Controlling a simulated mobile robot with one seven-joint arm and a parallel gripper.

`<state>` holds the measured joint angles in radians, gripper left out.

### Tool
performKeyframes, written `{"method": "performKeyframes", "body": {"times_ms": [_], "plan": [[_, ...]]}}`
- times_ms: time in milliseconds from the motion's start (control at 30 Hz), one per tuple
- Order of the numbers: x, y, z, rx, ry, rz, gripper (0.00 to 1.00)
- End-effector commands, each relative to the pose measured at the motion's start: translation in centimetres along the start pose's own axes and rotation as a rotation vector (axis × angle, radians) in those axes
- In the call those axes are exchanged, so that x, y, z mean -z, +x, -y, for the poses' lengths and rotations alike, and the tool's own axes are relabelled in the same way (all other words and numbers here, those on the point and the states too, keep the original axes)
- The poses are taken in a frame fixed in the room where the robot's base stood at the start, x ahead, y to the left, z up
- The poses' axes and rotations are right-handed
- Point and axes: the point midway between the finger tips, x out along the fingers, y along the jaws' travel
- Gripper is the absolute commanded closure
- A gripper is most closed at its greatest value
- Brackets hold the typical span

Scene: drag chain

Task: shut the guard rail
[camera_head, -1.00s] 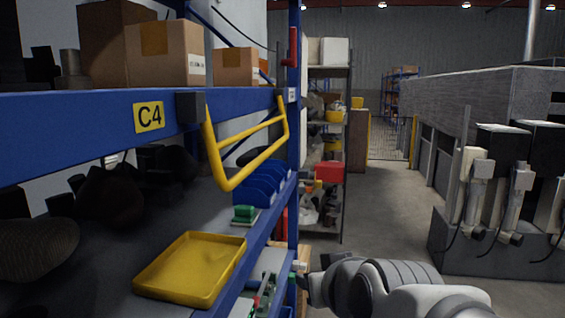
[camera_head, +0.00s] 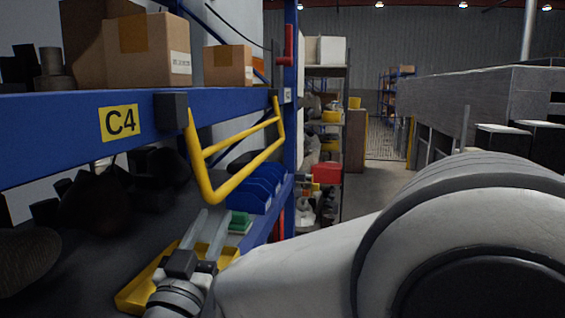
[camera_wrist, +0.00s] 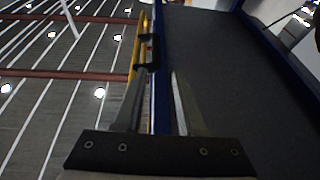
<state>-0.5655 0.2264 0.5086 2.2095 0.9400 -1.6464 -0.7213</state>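The guard rail (camera_head: 243,175) is a yellow tube frame with a middle bar. In the wrist view part of the yellow rail (camera_wrist: 137,48) shows beyond the left finger, beside the blue beam. My gripper (camera_head: 208,215) points up just below the rail's near lower corner; it also shows in the wrist view (camera_wrist: 158,85). Its fingers are apart with nothing between them. I cannot tell whether a finger touches the rail.
A yellow tray (camera_head: 135,292) lies on the lower shelf, partly behind my gripper. Blue bins (camera_head: 255,190) and a green block stand farther along that shelf. Cardboard boxes (camera_head: 150,50) sit on the upper shelf. My arm covers much of the lower right; the aisle (camera_head: 385,180) beyond is open.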

Motion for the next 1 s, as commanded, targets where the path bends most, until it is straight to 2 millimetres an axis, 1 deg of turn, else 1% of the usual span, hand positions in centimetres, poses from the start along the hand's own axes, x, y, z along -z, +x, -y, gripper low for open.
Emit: {"method": "performKeyframes", "body": {"times_ms": [33,133,267,367,467,800,1000], "plan": [[0.0,-0.5,0.1,-0.016,-0.008,-0.008,0.6],[0.1,-0.9,0.1,-0.038,-0.018,-0.018,0.6],[0.2,-0.3,-0.1,-0.05,-0.022,-0.024,0.6],[0.4,1.3,-0.2,-0.052,-0.021,-0.025,0.6],[0.4,3.3,-0.4,-0.053,-0.021,-0.024,0.6],[0.7,10.8,-0.7,-0.051,-0.021,-0.024,0.6],[0.6,14.3,-0.9,-0.05,-0.02,-0.023,0.6]]}}
